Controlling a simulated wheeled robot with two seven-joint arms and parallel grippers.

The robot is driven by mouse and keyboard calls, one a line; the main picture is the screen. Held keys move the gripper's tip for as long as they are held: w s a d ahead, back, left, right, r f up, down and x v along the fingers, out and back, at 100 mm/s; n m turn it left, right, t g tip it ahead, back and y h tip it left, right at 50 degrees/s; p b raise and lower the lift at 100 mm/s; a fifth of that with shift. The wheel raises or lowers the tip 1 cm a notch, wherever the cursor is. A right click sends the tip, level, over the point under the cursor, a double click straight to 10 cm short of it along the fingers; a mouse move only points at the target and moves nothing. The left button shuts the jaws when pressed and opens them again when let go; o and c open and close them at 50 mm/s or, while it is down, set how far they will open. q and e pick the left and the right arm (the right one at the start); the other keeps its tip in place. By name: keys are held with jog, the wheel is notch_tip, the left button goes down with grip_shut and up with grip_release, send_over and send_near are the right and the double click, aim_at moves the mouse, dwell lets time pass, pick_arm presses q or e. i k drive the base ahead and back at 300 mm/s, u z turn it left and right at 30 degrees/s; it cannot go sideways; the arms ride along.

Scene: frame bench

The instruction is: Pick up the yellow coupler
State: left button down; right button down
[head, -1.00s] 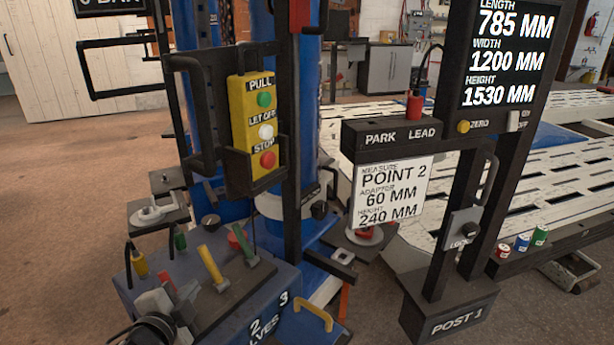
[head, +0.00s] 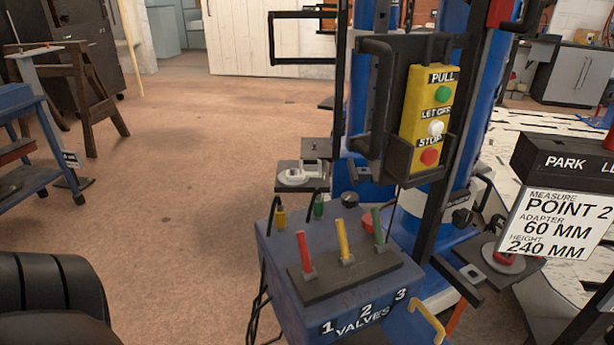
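The yellow coupler (head: 280,216) is a small upright yellow piece at the back left edge of the blue valve box (head: 285,280). A dark hose runs at it. A green coupler (head: 318,206) stands just right of it. No gripper fingers show in the head view, so I cannot see where either gripper is relative to the coupler.
The valve box carries red (head: 304,250), yellow (head: 343,240) and green levers. A grey plate with a white fitting (head: 295,177) is behind the couplers. A yellow button pendant (head: 425,118) stands right. A dark rounded shape (head: 55,300) fills the lower left.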

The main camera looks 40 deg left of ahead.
aim_at(280, 217)
jog(key=u, duration=1.6)
jog(key=i, duration=0.15)
jog(key=z, duration=0.1)
